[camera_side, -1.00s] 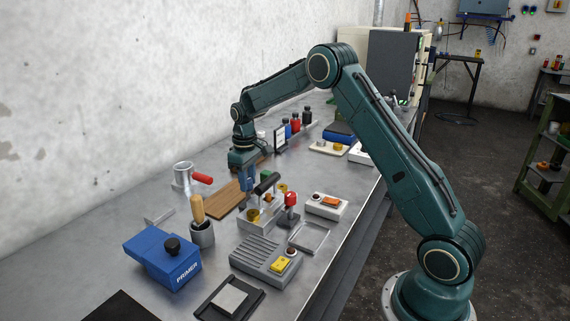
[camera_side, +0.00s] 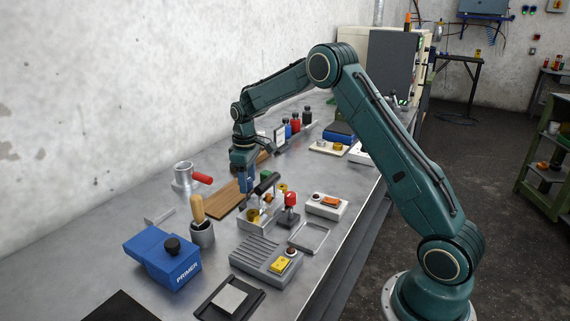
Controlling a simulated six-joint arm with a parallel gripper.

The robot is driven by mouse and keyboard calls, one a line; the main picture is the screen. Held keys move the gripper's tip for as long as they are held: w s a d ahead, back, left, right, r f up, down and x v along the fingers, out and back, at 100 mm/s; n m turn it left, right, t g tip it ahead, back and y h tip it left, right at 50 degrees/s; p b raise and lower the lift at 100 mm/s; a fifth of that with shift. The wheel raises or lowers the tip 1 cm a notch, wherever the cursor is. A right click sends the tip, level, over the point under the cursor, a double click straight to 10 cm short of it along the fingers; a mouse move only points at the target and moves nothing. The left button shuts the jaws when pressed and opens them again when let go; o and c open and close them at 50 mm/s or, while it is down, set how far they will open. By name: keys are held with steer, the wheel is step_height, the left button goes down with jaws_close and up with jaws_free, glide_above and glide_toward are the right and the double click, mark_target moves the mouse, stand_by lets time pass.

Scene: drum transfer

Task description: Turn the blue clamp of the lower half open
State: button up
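A small metal fixture (camera_side: 246,224) stands on the bench near the middle of the side view. A bar with a black handle (camera_side: 266,184) rises over it, and a brass-coloured round part (camera_side: 253,216) sits in it. My gripper (camera_side: 248,190) points down just behind and left of the black handle, close above the fixture. Its lower end looks blue, and I cannot tell whether its fingers are apart or touching anything. I cannot make out the blue clamp or the lower half clearly; the gripper, handle and small scale hide them.
A red-topped device (camera_side: 290,207) stands close right of the fixture. A wooden board (camera_side: 228,200) lies to the left. A ribbed grey unit (camera_side: 262,258) is in front.

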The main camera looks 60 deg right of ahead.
mark_target(248, 180)
stand_by(0.3)
step_height(248, 180, up, 14)
stand_by(0.8)
steer(key=shift+f, duration=0.1)
steer(key=s+a+r+m+t, duration=0.1)
steer(key=s+a+r, duration=0.4)
steer(key=s, duration=0.3)
steer(key=s+a+r+m+t, duration=0.1)
steer(key=s+a+r+t, duration=0.1)
steer(key=s+a+r, duration=0.45)
steer(key=s+a+f+t, duration=0.1)
steer(key=s+f, duration=0.2)
steer(key=s, duration=0.7)
steer(key=s+a+f+m+t, duration=0.1)
steer(key=s+f, duration=0.3)
steer(key=s, duration=0.6)
steer(key=shift+s+a+t, duration=0.15)
steer(key=shift+a+t, duration=0.15)
steer(key=shift+a, duration=0.5)
